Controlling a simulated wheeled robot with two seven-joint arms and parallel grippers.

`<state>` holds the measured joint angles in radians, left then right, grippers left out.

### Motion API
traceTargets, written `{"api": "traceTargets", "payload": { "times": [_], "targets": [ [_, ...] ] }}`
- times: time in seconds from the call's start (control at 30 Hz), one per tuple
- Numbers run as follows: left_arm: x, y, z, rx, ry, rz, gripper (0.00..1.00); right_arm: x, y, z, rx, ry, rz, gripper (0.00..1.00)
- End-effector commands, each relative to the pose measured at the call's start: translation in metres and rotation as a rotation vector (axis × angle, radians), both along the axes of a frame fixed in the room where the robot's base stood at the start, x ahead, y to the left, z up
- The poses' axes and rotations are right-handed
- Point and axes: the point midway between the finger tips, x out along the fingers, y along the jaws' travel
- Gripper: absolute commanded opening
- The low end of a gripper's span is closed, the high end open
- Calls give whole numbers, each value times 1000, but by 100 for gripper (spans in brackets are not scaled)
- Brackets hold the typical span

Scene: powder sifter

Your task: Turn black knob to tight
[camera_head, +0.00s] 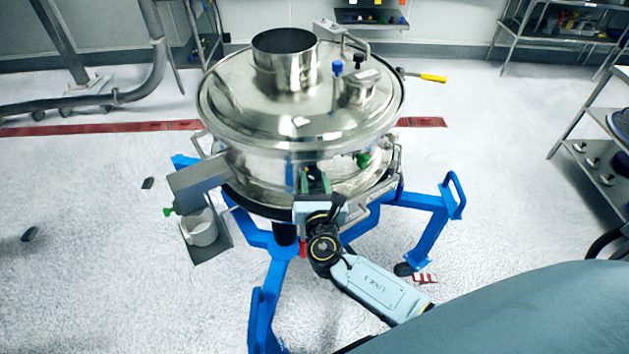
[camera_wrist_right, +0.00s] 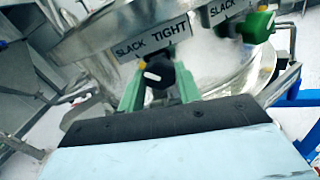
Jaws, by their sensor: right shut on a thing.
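The black knob (camera_wrist_right: 158,73) with a white pointer mark sits under a label (camera_wrist_right: 152,40) reading SLACK on the left and TIGHT on the right, in the right wrist view. My right gripper (camera_wrist_right: 158,92) has its green fingers on either side of the knob and is shut on it. In the head view my right gripper (camera_head: 313,182) reaches the front of the steel sifter (camera_head: 300,110) and hides the knob. A second label and a green knob (camera_wrist_right: 256,27) are to the right in the wrist view. My left gripper is not in view.
The sifter stands on a blue wheeled frame (camera_head: 430,240). A steel outlet box (camera_head: 197,182) juts out at its left above a metal cup (camera_head: 199,228). A yellow-handled lever (camera_head: 433,77) sticks out behind at the right. A shelf rack (camera_head: 600,150) stands at far right.

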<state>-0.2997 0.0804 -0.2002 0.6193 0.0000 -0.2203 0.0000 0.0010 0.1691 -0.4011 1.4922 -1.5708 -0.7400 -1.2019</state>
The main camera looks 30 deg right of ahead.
Motion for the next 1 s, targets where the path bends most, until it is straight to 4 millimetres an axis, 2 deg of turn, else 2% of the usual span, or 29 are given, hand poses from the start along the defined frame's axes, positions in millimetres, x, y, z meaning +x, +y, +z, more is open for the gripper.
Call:
{"api": "traceTargets", "payload": {
  "times": [0.37,1.0],
  "targets": [
    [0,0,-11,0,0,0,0,0,0,-2,96,-34,-1,11],
    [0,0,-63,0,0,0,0,-1,0,-4,633,-228,-1,11]
  ]
}}
